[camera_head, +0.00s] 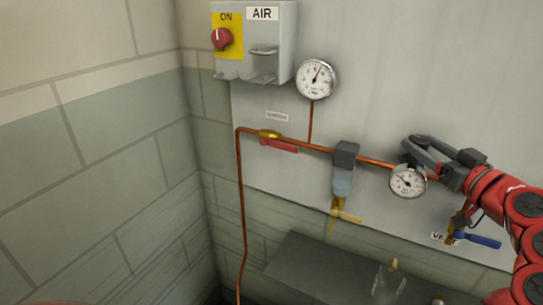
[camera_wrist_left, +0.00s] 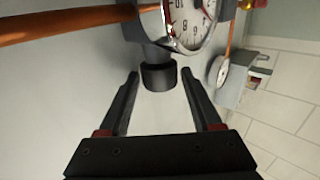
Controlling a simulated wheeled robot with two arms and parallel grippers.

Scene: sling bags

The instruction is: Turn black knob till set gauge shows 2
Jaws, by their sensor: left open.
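The set gauge (camera_head: 408,181) is a round white dial on the copper pipe at the right of the head view. Its lower dial part shows in the left wrist view (camera_wrist_left: 192,22); I cannot read its needle surely. The black knob (camera_wrist_left: 158,76) is a short dark cylinder beside this gauge in the left wrist view. My left gripper (camera_head: 413,150) is open just above the gauge. In the left wrist view its fingers (camera_wrist_left: 160,82) stand on either side of the knob with gaps. In the head view the gripper hides the knob. My right gripper is out of view.
A second gauge (camera_head: 316,79) stands higher on the panel. A grey AIR box (camera_head: 278,40) has a red knob (camera_head: 221,38). A red-handled valve (camera_head: 280,145), a grey filter (camera_head: 343,175) and a blue-handled valve (camera_head: 478,240) sit along the pipework. A dark bench (camera_head: 310,265) is below.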

